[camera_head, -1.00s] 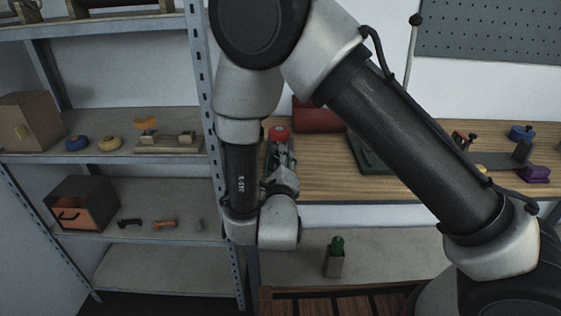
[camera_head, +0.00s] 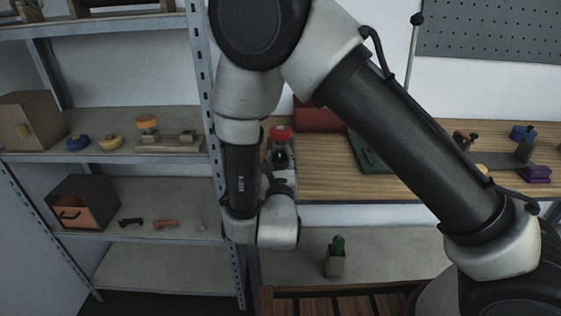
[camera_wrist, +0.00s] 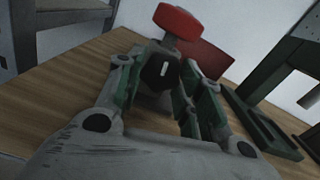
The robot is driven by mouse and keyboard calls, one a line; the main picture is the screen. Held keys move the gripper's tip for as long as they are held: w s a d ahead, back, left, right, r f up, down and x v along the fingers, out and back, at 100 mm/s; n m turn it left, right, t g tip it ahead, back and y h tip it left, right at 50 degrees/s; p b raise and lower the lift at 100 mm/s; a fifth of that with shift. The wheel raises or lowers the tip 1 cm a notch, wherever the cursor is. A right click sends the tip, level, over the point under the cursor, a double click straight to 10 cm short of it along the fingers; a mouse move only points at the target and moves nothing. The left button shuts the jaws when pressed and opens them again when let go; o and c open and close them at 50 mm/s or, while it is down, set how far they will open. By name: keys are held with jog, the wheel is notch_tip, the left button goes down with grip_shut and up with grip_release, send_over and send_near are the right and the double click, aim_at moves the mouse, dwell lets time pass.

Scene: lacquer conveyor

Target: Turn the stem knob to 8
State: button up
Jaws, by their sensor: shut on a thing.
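The stem knob (camera_wrist: 160,74) is black with a short white mark on its face. It sits between the green-padded fingers of my gripper (camera_wrist: 163,85) in the wrist view. My gripper is shut on it. The white mark stands nearly upright in that view, leaning slightly right. No numbers are readable, so I cannot tell the setting. A red round cap (camera_wrist: 178,22) sits above the knob on the same fixture, and it also shows in the head view (camera_head: 279,133). In the head view my gripper (camera_head: 281,160) is at the left end of the wooden workbench, partly hidden by my arm.
A red box (camera_head: 318,116) and a green frame (camera_wrist: 262,122) stand behind and right on the workbench (camera_head: 315,182). A metal shelf (camera_head: 150,252) with several small parts is at left. Blue and purple items (camera_head: 537,174) lie at the bench's right.

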jog(key=shift+f, duration=0.15)
dwell(0.3)
jog(key=o, duration=1)
jog(key=shift+s, duration=0.1)
jog(key=s, duration=1.2)
jog(key=shift+a, duration=0.2)
